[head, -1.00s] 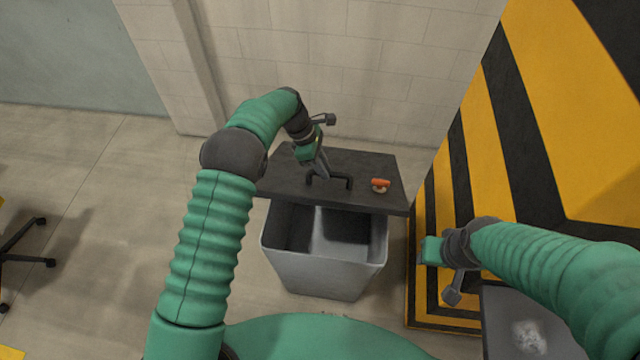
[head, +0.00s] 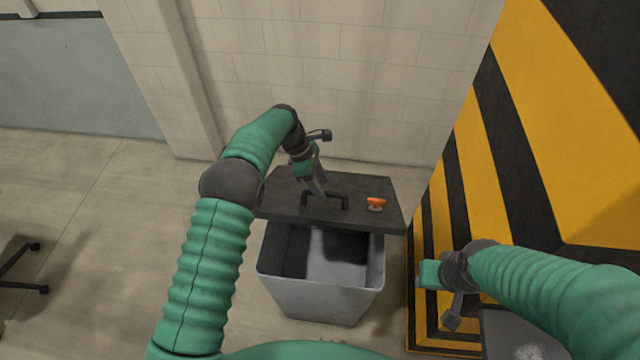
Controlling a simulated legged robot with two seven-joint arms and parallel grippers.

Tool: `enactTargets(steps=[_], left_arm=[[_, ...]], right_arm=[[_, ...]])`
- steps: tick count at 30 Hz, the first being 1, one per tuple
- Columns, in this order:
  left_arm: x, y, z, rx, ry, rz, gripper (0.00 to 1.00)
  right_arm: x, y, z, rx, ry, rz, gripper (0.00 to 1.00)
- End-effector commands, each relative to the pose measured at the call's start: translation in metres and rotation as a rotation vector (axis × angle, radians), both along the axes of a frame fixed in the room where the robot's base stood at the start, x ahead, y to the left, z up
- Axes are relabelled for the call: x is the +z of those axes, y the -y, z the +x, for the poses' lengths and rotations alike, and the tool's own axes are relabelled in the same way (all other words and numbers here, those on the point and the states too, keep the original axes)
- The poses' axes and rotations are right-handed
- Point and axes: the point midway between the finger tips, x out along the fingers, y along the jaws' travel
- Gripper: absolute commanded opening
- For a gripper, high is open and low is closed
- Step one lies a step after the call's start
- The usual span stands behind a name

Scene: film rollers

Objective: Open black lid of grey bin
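The grey bin (head: 318,298) stands on the floor at the middle, its inside showing through the open front part. The black lid (head: 283,209) sits towards the back of the bin, reaching to the wall side, with the bin's front uncovered. A black handle (head: 344,202) is on the lid. My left gripper (head: 320,188) is at the handle, its fingers pointing down by its left part; whether they are closed around it is too small to tell. My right gripper (head: 425,275) is at the right of the bin, away from the lid, its fingers not clear.
A small orange-topped object (head: 376,204) lies on the lid right of the handle. A yellow-and-black striped panel (head: 500,170) rises close on the right. A pale block wall (head: 330,80) stands behind the bin. A chair base (head: 30,270) is at the far left; floor left of the bin is clear.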

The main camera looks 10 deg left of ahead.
Motion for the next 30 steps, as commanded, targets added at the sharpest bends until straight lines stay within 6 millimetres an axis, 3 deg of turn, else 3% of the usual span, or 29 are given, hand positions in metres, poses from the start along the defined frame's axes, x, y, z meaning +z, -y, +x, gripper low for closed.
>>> enactTargets(steps=[25, 30], left_arm=[[0.002, -0.001, 0.001, 0.001, 0.004, 0.002, 0.40], [0.016, -0.008, 0.002, 0.003, 0.006, 0.002, 0.40]], right_arm=[[0.000, 0.000, 0.000, 0.000, 0.000, 0.000, 0.40], [-0.005, 0.000, 0.000, 0.000, 0.000, 0.000, 0.40]])
